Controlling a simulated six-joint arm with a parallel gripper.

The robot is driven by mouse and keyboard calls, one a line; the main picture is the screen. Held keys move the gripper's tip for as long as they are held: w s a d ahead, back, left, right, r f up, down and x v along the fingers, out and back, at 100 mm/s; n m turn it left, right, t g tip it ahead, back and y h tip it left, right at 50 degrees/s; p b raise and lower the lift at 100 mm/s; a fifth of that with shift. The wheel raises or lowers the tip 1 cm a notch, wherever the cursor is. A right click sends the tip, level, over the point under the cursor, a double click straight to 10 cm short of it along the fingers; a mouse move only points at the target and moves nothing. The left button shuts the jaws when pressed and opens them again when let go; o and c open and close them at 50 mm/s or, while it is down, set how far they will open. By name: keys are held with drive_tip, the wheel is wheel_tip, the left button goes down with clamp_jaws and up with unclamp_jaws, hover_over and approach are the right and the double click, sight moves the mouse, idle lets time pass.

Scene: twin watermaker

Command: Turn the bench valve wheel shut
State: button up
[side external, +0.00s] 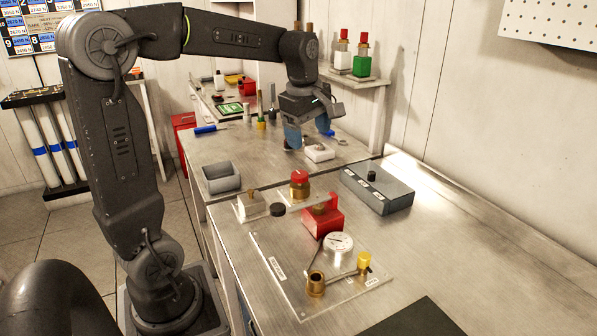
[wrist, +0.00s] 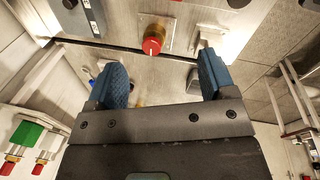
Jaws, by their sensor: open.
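A round red knob (side external: 299,177) on a brass body stands on the metal bench, and it looks like the valve wheel. In the wrist view a red knob (wrist: 153,42) with a white mark shows beyond the fingertips, between them in the picture; it appears to be the same one. My gripper (side external: 308,131) is open and empty, its blue fingers pointing down, above the bench and behind the knob. The fingers also show in the wrist view (wrist: 161,63), wide apart and not touching the knob.
A small white block (side external: 319,153) lies close to my gripper. A grey box (side external: 376,188) with a black knob stands right of the red knob. A red block (side external: 323,216), a gauge (side external: 338,242) and a yellow knob (side external: 364,259) stand in front.

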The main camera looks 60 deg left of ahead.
sight(298, 174)
drive_tip(key=w+a+f+n+g, duration=0.1)
drive_tip(key=w+a+f+n, duration=0.1)
drive_tip(key=a+n, duration=0.4)
drive_tip(key=w+a+f+n+g, duration=0.1)
drive_tip(key=w+a+f+n, duration=0.1)
drive_tip(key=a+n, duration=0.4)
drive_tip(key=shift+m+h, duration=0.3)
drive_tip(key=shift+h, duration=0.1)
drive_tip(key=f, duration=1.3)
drive_tip(key=shift+a+f, duration=0.25)
drive_tip(key=shift+f, duration=0.05)
drive_tip(key=shift+c, duration=0.3)
drive_tip(key=c, duration=0.9)
